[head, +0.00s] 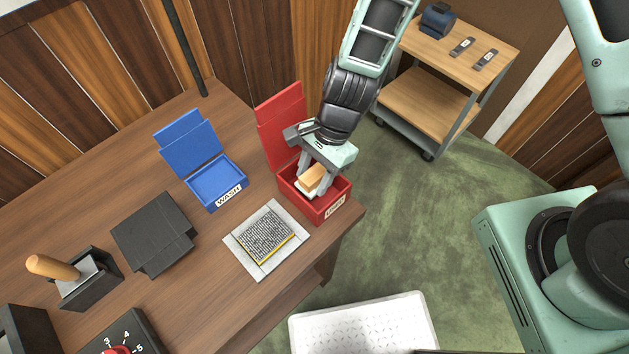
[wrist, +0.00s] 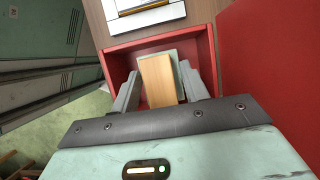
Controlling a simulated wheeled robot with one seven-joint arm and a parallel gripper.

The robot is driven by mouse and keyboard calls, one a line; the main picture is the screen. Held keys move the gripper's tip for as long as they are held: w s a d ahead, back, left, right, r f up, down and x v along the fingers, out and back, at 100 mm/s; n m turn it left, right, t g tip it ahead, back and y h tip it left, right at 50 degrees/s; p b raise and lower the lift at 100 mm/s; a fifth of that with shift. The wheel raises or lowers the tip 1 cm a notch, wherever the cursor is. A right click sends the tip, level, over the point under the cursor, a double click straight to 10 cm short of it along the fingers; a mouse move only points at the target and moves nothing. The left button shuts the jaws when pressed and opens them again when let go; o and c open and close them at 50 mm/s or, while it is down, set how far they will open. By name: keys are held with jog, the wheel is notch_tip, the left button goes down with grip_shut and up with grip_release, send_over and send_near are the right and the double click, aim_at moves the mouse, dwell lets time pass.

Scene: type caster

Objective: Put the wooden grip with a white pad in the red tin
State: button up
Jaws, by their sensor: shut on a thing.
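The wooden grip with a white pad (head: 312,181) is between the fingers of my gripper (head: 314,180), at the opening of the red tin (head: 335,206). My gripper is shut on it. In the wrist view the wooden grip (wrist: 158,80) shows between the two fingers (wrist: 157,85), with a pale pad edge beside it. The red tin's walls (wrist: 118,62) surround it in that view. The tin's lid (head: 281,125) stands open at the back. I cannot tell whether the pad touches the tin's floor.
A blue tin (head: 216,184) marked WASH stands open to the left. A block of metal type on a pale plate (head: 284,258) lies in front of the red tin. A black box (head: 154,234) and a wooden-handled tool in a holder (head: 55,268) are farther left. The desk's right edge is close to the red tin.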

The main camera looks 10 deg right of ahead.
aim_at(314, 185)
jog(key=shift+f, duration=2)
jog(key=shift+f, duration=0.2)
jog(key=o, duration=1)
jog(key=shift+r, duration=0.15)
jog(key=b+v, duration=0.1)
jog(key=v, duration=1.1)
jog(key=shift+s, duration=0.1)
jog(key=s+d+r+n+t+h, duration=0.1)
jog(key=s+r+n, duration=0.3)
jog(key=r+n, duration=0.1)
jog(key=s+d+r+n+h, duration=0.1)
jog(key=s+r+n, duration=0.4)
jog(key=n, duration=0.2)
jog(key=s+d+r+n+t+h, duration=0.1)
jog(key=s+d+r+n, duration=0.1)
jog(key=s+r+n, duration=0.3)
jog(key=shift+d+r+n+t, duration=0.1)
jog(key=shift+r+n+t, duration=0.3)
jog(key=shift+n, duration=0.6)
